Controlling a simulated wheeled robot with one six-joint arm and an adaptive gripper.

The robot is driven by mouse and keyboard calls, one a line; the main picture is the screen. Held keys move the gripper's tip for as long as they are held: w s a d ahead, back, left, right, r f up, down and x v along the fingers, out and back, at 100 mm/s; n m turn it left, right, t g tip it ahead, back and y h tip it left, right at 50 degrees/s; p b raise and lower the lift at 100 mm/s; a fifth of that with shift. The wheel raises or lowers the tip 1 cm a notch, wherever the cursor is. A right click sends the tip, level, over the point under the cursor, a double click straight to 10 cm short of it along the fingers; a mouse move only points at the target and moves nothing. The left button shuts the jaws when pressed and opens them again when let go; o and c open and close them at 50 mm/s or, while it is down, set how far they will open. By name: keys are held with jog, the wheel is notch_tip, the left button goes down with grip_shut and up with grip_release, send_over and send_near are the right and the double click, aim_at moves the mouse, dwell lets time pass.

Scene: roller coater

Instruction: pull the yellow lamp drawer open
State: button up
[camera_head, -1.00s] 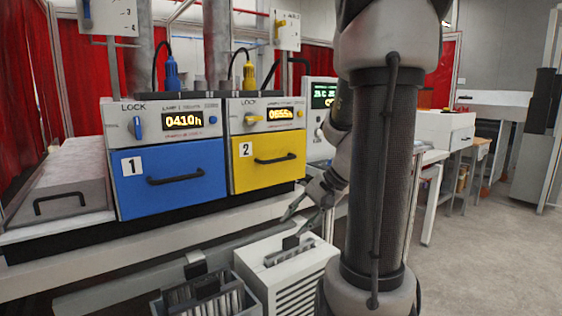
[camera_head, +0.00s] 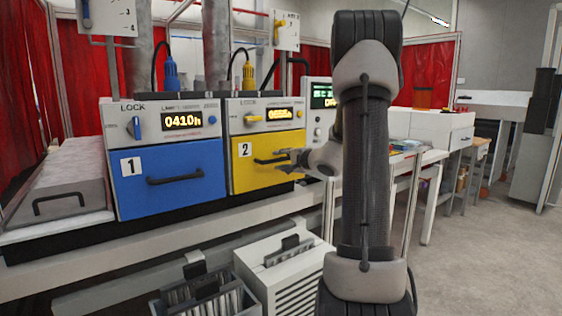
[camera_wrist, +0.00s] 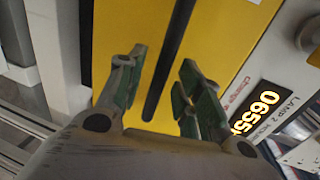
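The yellow lamp drawer (camera_head: 254,176), marked 2, is closed in its white housing, right of the blue drawer. Its black bar handle (camera_head: 270,160) crosses the front; the handle also shows in the wrist view (camera_wrist: 168,62) as a dark bar on yellow. My gripper (camera_head: 287,163) is in front of the drawer, near the handle's right part. In the wrist view my gripper (camera_wrist: 157,88) is open, with one finger on each side of the handle's line. The fingers look apart from the handle; the exact depth is hard to tell.
The blue drawer (camera_head: 172,180), marked 1, is closed at left. A yellow lock knob (camera_head: 253,118) and a lit display (camera_head: 279,114) sit above the yellow drawer. Below the bench stand a white vented box (camera_head: 290,262) and a grey bin (camera_head: 240,290).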

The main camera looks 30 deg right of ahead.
jog(key=shift+w+f, duration=0.15)
jog(key=shift+w, duration=0.55)
jog(key=shift+a, duration=0.1)
grip_shut()
jog(key=shift+s, duration=0.1)
